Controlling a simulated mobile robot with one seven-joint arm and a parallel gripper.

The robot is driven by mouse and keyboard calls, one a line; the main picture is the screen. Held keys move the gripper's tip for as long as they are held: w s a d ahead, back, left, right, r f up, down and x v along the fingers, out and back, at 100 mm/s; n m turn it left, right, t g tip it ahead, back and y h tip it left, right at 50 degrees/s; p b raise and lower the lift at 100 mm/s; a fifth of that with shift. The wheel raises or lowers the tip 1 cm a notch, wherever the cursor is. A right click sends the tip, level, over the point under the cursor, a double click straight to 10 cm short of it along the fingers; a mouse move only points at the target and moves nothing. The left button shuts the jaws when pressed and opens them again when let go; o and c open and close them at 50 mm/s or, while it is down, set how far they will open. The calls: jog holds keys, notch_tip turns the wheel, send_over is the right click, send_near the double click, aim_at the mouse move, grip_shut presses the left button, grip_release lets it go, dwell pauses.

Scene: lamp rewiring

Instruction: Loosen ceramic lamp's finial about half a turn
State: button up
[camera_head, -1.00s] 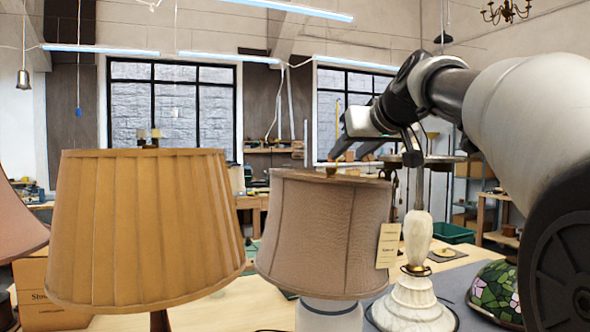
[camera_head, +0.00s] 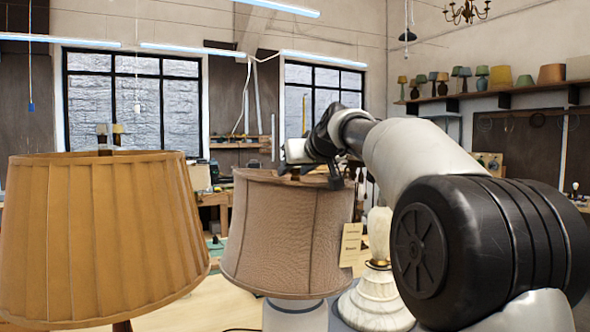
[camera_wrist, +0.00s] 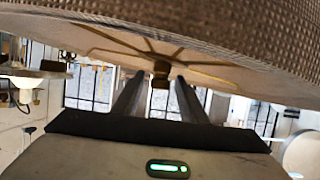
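The ceramic lamp has a grey-brown textured shade (camera_head: 288,235) with a paper tag (camera_head: 351,245) at its right edge. Its pale base (camera_head: 295,316) shows only in part below. My gripper (camera_head: 309,174) is at the top of this shade. In the wrist view, the small brass-brown finial (camera_wrist: 161,73) sits at the hub where the shade's spokes meet. My gripper (camera_wrist: 161,84) is open, with one dark finger on each side of the finial. I cannot tell whether either finger touches it. In the head view the gripper partly covers the finial area.
A large yellow pleated lampshade (camera_head: 100,235) stands close on the left. A shelf of small lamps (camera_head: 490,96) is on the far right wall.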

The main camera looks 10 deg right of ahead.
grip_shut()
jog(key=shift+d+f+n+g+y+b, duration=0.2)
jog(key=shift+n+g+y+b, duration=0.1)
jog(key=shift+n+y+b, duration=0.15)
jog(key=shift+w+r+n+y, duration=0.1)
jog(key=shift+n+y, duration=0.35)
jog(key=shift+y, duration=0.1)
jog(key=shift+r+n+g+y+p, duration=0.2)
jog(key=shift+n+g+y+p, duration=0.45)
jog(key=shift+n+y, duration=0.4)
jog(key=shift+a+f+n+g+y, duration=0.1)
jog(key=shift+a+n+g+y, duration=0.15)
jog(key=shift+n+y, duration=0.1)
grip_release()
jog(key=shift+d, duration=0.1)
jog(key=b+v, duration=0.2)
jog(key=v, duration=1.5)
jog(key=shift+s, duration=0.3)
